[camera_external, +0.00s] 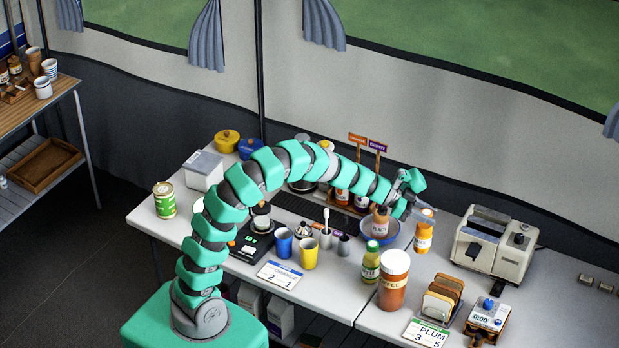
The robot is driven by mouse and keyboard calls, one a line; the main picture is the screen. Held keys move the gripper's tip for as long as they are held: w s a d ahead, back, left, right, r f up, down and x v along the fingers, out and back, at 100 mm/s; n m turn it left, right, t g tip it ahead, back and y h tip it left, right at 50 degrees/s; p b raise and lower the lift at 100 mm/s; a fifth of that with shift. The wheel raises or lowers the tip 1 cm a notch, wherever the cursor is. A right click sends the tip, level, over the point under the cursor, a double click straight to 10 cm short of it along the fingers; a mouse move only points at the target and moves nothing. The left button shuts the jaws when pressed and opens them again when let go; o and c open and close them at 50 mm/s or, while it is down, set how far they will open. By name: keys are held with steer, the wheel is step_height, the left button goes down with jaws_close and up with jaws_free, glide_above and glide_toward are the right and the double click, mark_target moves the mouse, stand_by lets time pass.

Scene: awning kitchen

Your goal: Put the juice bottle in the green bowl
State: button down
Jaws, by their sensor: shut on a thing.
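My gripper (417,210) is at the end of the arm, over the right part of the counter. It appears shut on an orange bottle with a pale label (424,238), which is upright beside a blue bowl; whether its base touches the counter is unclear. The blue bowl (364,237) holds a peach-coloured bottle marked PEACH (380,224). A green-capped bottle with yellow-green contents (371,264) stands in front of the bowl. I cannot tell which bottle is the juice. A pale green rim, possibly the green bowl (197,206), shows partly hidden behind my arm.
A large orange-brown jar (393,282) stands beside the green-capped bottle. A toaster-like machine (492,245) is at right, with a rack of brown slices (441,298) in front. Blue (284,243) and yellow (308,254) cups stand mid-counter. A green can (164,200) is at left.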

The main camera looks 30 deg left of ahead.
step_height(320, 180, up, 12)
steer(key=w+a+n+t+y+b, duration=0.1)
steer(key=w+a, duration=0.3)
steer(key=a, duration=0.6)
steer(key=w+a+n+t, duration=0.1)
steer(key=w+a+t, duration=0.15)
steer(key=a, duration=0.85)
steer(key=a+n+t+y+b, duration=0.1)
steer(key=a+n+y+b, duration=0.1)
steer(key=a, duration=1.9)
steer(key=s+a+n+t+y+b, duration=0.1)
steer(key=s+a+n, duration=0.1)
steer(key=s+a, duration=0.55)
steer(key=s+a+n+t+y+b, duration=0.1)
steer(key=s+a, duration=0.4)
steer(key=a, duration=0.6)
steer(key=s+a+n+t+y, duration=0.1)
steer(key=s+a+n+t, duration=0.1)
steer(key=s+a, duration=0.6)
step_height(320, 180, down, 21)
steer(key=w+a+b, duration=0.1)
steer(key=w+b, duration=0.1)
steer(key=b, duration=0.2)
steer(key=shift+a, duration=0.25)
steer(key=shift+g, duration=0.25)
steer(key=c, duration=1)
jaws_free()
steer(key=shift+f, duration=0.1)
